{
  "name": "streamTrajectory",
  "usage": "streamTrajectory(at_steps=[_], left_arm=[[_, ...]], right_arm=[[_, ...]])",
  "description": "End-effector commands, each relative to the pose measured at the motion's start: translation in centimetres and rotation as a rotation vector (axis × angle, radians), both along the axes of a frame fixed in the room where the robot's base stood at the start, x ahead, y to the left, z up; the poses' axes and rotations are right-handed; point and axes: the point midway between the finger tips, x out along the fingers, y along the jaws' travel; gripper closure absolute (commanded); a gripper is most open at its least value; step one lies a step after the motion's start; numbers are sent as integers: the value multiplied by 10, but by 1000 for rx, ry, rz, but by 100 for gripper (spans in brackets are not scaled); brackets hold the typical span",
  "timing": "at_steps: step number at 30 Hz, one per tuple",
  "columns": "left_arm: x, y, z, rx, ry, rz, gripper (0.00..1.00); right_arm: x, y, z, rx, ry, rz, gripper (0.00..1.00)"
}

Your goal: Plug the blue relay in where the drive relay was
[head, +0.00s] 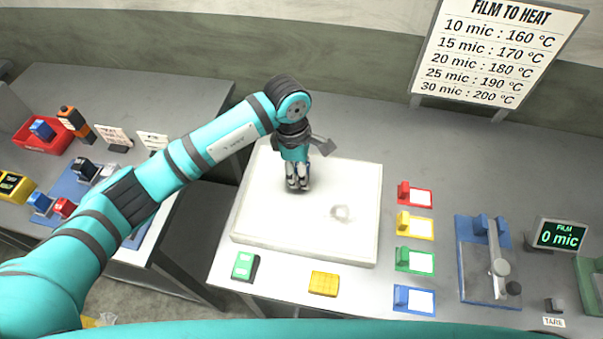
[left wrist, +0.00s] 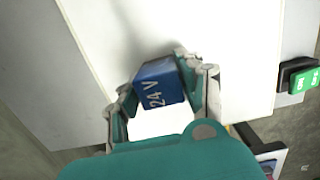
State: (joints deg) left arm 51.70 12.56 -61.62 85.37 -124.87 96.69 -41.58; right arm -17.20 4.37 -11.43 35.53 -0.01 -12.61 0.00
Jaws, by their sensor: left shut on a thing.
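My left gripper (head: 298,182) is shut on a blue relay marked 24 V, whose blue face (left wrist: 158,86) shows between the fingers in the left wrist view. In the head view the fingers hide nearly all of this relay. The gripper points down over the left part of a white slab (head: 330,245); I cannot tell whether the relay touches it. Several more relays, blue (head: 39,202), red (head: 64,208) and dark (head: 83,169), stand around a blue board on the left bench. I cannot make out the drive relay's socket. My right gripper is not in view.
A red bin (head: 42,141) and an orange-black tool (head: 74,122) stand on the left bench. Colored clips, a blue gauge (head: 485,283) and a display (head: 558,235) stand right.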

Motion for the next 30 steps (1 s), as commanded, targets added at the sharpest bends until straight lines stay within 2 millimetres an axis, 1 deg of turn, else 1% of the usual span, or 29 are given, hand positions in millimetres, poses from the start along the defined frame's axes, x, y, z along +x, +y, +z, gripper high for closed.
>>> streamTrajectory(at_steps=[1, 5, 14, 17, 20, 22, 23, 24, 26, 30], left_arm=[[0, 0, 0, 0, -1, 0, 83], [0, 0, 1, 0, -1, 0, 100], [1, 0, 3, -1, -3, 0, 100], [1, 0, 9, -1, -4, 0, 100], [2, 0, 20, -1, -7, -1, 100], [2, 0, 31, -2, -8, -2, 100], [-1, 0, 34, 0, -7, -3, 100], [-12, -2, 33, -1, -3, -6, 100], [-25, -3, 33, -1, -3, -6, 100], [-59, -8, 36, -2, -5, -6, 100]], right_arm=[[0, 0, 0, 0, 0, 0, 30], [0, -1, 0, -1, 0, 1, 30], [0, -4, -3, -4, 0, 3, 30], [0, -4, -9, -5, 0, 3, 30], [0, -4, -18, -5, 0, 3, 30], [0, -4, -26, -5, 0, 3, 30], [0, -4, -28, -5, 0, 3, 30], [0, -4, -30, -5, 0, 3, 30], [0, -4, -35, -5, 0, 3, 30], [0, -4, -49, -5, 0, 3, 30]])
